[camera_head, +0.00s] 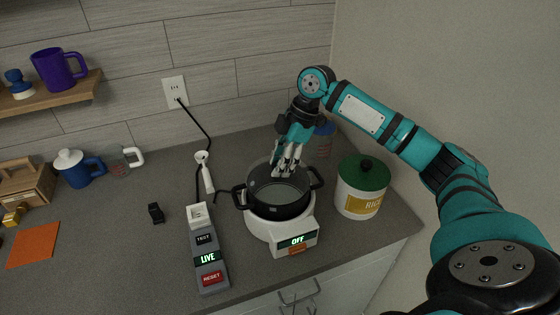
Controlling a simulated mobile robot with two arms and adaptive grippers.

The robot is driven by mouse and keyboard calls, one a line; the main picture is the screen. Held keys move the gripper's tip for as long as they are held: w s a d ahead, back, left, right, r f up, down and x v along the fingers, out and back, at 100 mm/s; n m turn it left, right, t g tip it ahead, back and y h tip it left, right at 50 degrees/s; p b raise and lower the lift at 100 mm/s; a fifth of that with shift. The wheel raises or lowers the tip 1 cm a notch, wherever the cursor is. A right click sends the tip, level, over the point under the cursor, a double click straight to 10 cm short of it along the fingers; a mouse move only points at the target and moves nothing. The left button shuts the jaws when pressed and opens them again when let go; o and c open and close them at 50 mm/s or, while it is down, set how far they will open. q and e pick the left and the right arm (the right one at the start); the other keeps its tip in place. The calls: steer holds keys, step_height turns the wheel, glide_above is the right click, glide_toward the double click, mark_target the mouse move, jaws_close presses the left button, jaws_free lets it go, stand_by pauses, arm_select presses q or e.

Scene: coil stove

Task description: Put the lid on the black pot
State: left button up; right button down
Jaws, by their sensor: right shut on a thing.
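The black pot (279,209) stands upright on a small white coil stove (308,243), with a handle on each side. My right gripper (286,171) reaches down from above over the far part of the pot's mouth. It is shut on the lid (283,192), a see-through, greyish disc at the pot's opening. The fingers hide the lid's knob. I cannot tell whether the lid's rim rests fully on the pot or sits slightly above it. My left gripper is not in view.
A rice canister (359,198) with a green top stands close right of the stove. A blue mug (80,168) and orange square (34,244) are further left. The counter between is mostly clear.

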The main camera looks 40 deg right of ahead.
steer(key=shift+f+p, duration=0.1)
steer(key=shift+p, duration=0.25)
stand_by(0.3)
steer(key=shift+f+p, duration=0.5)
steer(key=shift+p, duration=0.25)
stand_by(1.6)
steer(key=shift+p, duration=0.45)
stand_by(0.5)
steer(key=shift+c, duration=2)
jaws_free()
